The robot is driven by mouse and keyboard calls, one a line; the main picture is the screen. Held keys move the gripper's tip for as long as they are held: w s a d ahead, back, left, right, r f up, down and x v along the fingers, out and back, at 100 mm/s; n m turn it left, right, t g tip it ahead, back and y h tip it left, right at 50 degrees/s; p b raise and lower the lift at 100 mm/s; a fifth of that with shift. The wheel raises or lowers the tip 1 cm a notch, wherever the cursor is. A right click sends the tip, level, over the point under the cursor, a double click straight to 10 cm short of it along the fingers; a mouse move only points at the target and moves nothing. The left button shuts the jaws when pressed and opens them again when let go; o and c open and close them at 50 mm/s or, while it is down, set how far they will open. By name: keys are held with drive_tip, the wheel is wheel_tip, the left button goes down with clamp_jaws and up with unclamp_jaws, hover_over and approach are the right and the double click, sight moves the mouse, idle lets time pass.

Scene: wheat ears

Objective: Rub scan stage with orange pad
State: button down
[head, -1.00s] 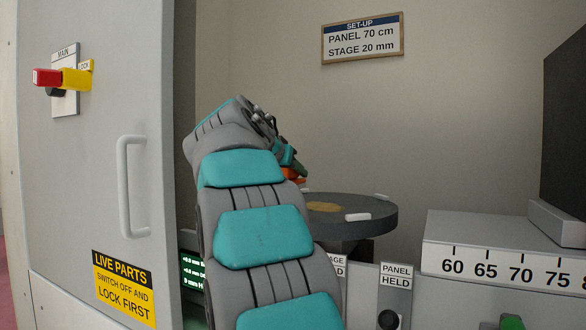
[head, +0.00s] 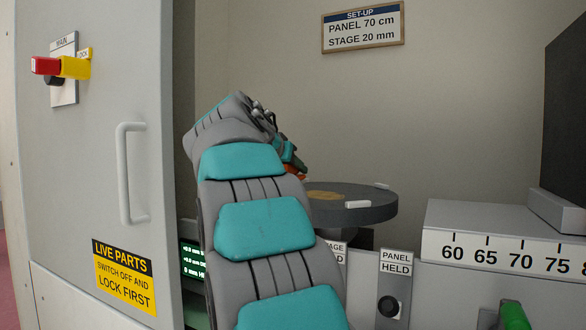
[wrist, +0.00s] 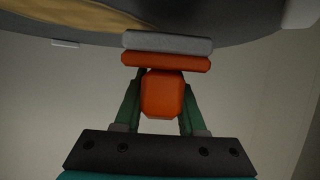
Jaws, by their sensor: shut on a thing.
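The scan stage (head: 372,213) is a dark grey round disc with a tan patch on top and small white blocks at its rim. In the wrist view its dark surface (wrist: 225,22) and tan patch (wrist: 85,14) fill the top. My gripper (wrist: 162,85) has green fingers shut on the orange handle of the pad (wrist: 162,95). The pad has an orange plate and a grey face layer turned toward the stage. In the head view the pad (head: 296,173) shows only partly, at the stage's left side, behind my arm. I cannot tell whether it touches the stage.
A grey door with a handle (head: 123,175) and a red-yellow switch (head: 62,67) stands at left. A scaled grey box (head: 490,222) and dark panel (head: 565,130) stand at right. A "PANEL HELD" switch (head: 390,306) is in front. Space above the stage is clear.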

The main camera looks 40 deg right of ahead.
drive_tip(key=shift+f+b, duration=0.9)
drive_tip(key=shift+f, duration=0.05)
